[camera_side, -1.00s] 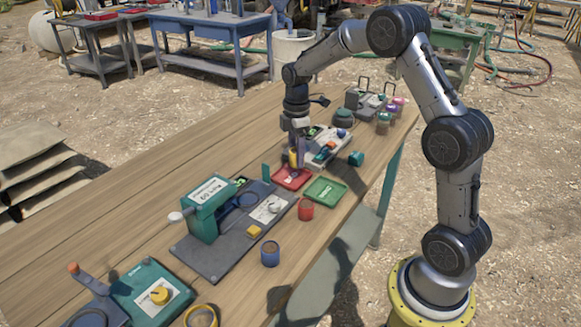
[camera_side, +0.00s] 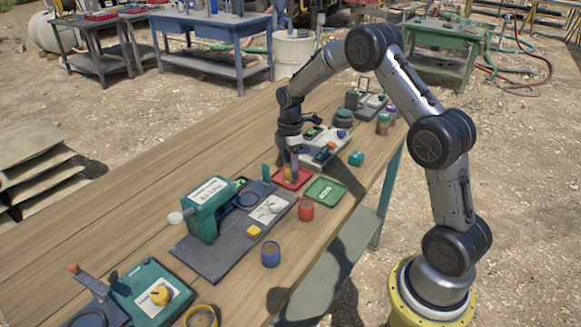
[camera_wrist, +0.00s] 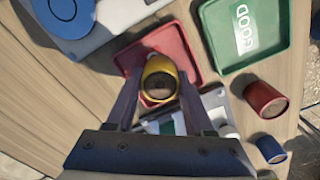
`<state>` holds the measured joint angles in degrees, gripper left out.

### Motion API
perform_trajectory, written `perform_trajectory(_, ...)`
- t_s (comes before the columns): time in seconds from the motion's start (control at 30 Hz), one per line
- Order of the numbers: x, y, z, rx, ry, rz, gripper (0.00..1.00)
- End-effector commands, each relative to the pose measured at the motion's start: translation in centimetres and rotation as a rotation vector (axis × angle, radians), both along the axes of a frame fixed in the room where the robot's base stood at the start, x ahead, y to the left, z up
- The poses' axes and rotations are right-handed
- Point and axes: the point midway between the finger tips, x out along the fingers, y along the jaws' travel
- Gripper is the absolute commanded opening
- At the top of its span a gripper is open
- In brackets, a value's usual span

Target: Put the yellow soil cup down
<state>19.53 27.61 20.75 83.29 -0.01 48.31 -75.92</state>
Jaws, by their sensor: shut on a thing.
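The yellow soil cup (camera_wrist: 158,72) shows between the two fingers of my gripper (camera_wrist: 158,95) in the wrist view, with dark soil in its mouth. The gripper is shut on it. In the side view my gripper (camera_side: 291,165) points down over the red tray (camera_side: 303,185), with the yellow cup (camera_side: 288,174) low at its tips. The cup is over the red tray (camera_wrist: 193,62) in the wrist view too. I cannot tell whether its base touches the tray. The fingers partly hide the cup in the side view.
A green tray (camera_side: 325,190) marked GOOD lies right of the red one. A red cup (camera_side: 306,211) and a blue cup (camera_side: 270,254) stand in front. A green machine on a grey plate (camera_side: 212,257) is at left. Bare wood (camera_side: 130,187) lies behind it.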

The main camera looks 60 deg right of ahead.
Motion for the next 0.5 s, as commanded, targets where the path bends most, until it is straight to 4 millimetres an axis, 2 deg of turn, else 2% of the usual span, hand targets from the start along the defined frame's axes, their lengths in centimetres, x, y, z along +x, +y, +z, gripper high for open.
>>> perform_trajectory(0.03,-0.01,0.01,-0.09,0.0,0.0,0.0,0.56)
perform_trajectory(0.17,-0.01,0.01,-0.06,0.001,0.001,0.0,0.8)
perform_trajectory(0.2,-0.01,0.01,-0.06,0.001,0.001,0.0,0.83)
perform_trajectory(0.5,0.0,0.0,0.13,0.0,0.0,0.0,0.83)
